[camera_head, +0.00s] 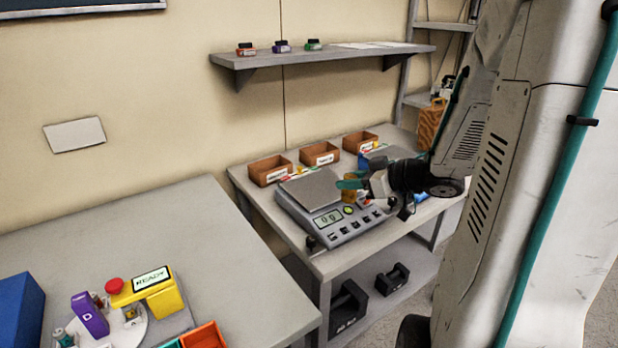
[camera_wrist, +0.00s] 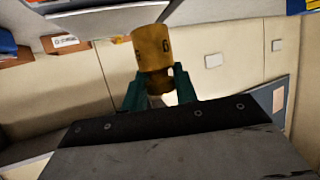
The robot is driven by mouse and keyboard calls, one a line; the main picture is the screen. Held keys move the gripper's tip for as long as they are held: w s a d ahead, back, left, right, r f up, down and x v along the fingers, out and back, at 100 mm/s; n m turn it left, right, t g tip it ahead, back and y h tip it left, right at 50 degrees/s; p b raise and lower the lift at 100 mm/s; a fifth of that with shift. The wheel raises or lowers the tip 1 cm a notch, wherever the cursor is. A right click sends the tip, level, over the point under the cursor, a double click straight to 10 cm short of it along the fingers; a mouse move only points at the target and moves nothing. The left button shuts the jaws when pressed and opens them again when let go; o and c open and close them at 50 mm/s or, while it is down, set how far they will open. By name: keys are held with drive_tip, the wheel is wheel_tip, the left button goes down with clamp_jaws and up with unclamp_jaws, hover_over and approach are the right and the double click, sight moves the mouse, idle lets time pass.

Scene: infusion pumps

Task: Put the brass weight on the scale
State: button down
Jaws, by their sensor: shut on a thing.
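The brass weight (camera_wrist: 151,48) is a gold cylinder with a narrower neck. My gripper (camera_wrist: 160,85) has its teal fingers shut on that neck in the wrist view. In the head view the weight (camera_head: 349,188) shows partly beside my gripper (camera_head: 356,184), over the right part of the scale. The scale (camera_head: 330,213) is grey with a flat metal plate and a green display. The plate's bare surface shows left of the weight. I cannot tell whether the weight touches the scale. My wrist hides part of the scale's right side.
Three brown bins (camera_head: 320,153) stand behind the scale. A shelf (camera_head: 320,56) with small coloured items hangs above. A blue object (camera_head: 378,158) lies right of the scale. Black handled weights (camera_head: 392,279) sit on the lower shelf. A grey table (camera_head: 130,235) with a yellow device (camera_head: 163,302) is at left.

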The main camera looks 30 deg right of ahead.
drive_tip(key=w, duration=0.5)
drive_tip(key=w+d+f, duration=0.1)
drive_tip(key=w, duration=0.4)
drive_tip(key=w+d, duration=0.1)
drive_tip(key=w, duration=0.4)
drive_tip(key=shift+w+f, duration=0.15)
drive_tip(key=shift+w, duration=0.2)
drive_tip(key=shift+w+f, duration=0.1)
drive_tip(key=shift+f, duration=1.7)
drive_tip(key=shift+f, duration=0.2)
drive_tip(key=c, duration=1.1)
unclamp_jaws()
drive_tip(key=shift+r, duration=0.15)
